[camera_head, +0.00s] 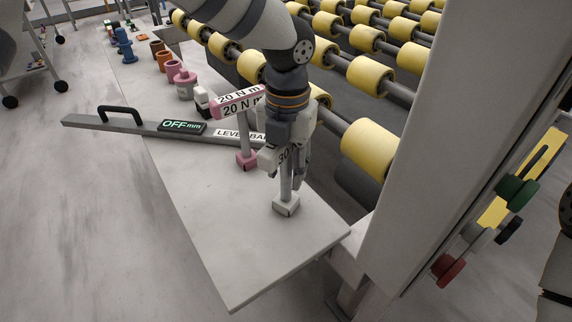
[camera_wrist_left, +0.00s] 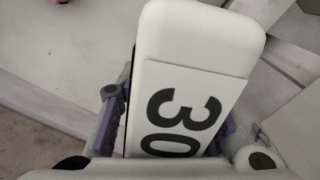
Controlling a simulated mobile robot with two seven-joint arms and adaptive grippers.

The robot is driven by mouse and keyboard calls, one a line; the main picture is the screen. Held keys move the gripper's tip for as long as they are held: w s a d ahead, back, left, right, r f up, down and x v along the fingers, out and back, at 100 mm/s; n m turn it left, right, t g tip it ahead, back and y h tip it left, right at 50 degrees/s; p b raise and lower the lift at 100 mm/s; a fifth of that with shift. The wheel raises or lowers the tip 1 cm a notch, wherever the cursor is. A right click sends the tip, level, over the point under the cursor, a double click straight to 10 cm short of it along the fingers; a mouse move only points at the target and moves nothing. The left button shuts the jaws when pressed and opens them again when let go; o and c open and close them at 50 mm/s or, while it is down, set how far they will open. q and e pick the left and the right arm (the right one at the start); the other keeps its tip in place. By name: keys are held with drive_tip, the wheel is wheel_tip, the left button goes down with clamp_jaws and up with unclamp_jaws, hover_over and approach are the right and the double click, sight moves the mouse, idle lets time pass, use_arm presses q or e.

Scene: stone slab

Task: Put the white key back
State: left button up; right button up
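The white key (camera_head: 286,205), marked 30, is upright at the near end of the stone slab, with a square foot at the bottom of its thin shaft. Its foot appears to be on or just above the slab; I cannot tell which. My left gripper (camera_head: 289,172) comes down over its head, hiding most of it. In the left wrist view the white key's head (camera_wrist_left: 200,55) lies between the purple finger pads of the left gripper (camera_wrist_left: 168,122), close against both. A pink key (camera_head: 246,160) marked 20 N m stands just left.
The slab (camera_head: 265,255) is bare at its near end. A grey level bar (camera_head: 135,125) with a black handle lies across it behind the keys. Pink, orange and blue pieces stand farther back. Yellow rollers (camera_head: 370,150) and a pale post (camera_head: 440,130) flank the right side.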

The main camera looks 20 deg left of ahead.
use_arm(q)
wheel_tip(320, 180, up, 12)
drive_tip(key=shift+d+r, duration=0.1)
drive_tip(key=shift+r, duration=0.1)
idle(0.4)
